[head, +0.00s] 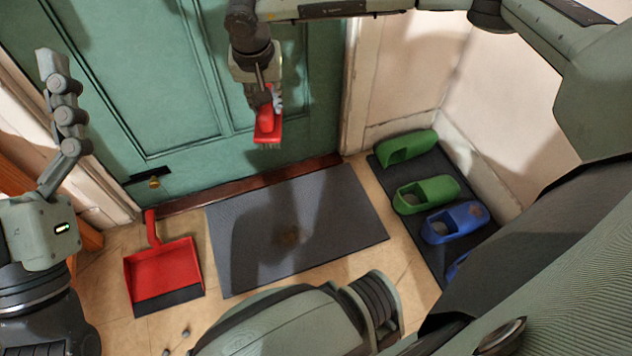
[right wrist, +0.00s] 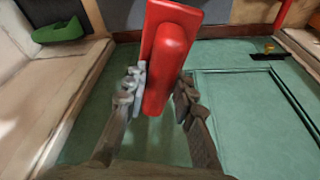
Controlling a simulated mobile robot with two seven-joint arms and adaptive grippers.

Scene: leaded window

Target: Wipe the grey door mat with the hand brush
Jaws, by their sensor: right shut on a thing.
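The grey door mat (head: 345,205) lies flat on the tiled floor in front of the green door. A brownish patch shows near its middle, and a shadow falls across it. My right gripper (head: 264,97) is shut on the red hand brush (head: 267,127), held in the air above the mat's far side, bristles downward and clear of the mat. In the right wrist view the brush (right wrist: 170,65) sits between the two fingers of the gripper (right wrist: 158,92). My left gripper (head: 62,95) is raised at the left, seen side-on, so its opening is unclear.
A red dustpan (head: 165,268) lies left of the mat. A dark shoe mat (head: 425,240) with green clogs (head: 428,193) and blue clogs (head: 455,222) lies to the right. The green door (head: 150,85) stands close behind the brush. Small grey bits lie near the dustpan.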

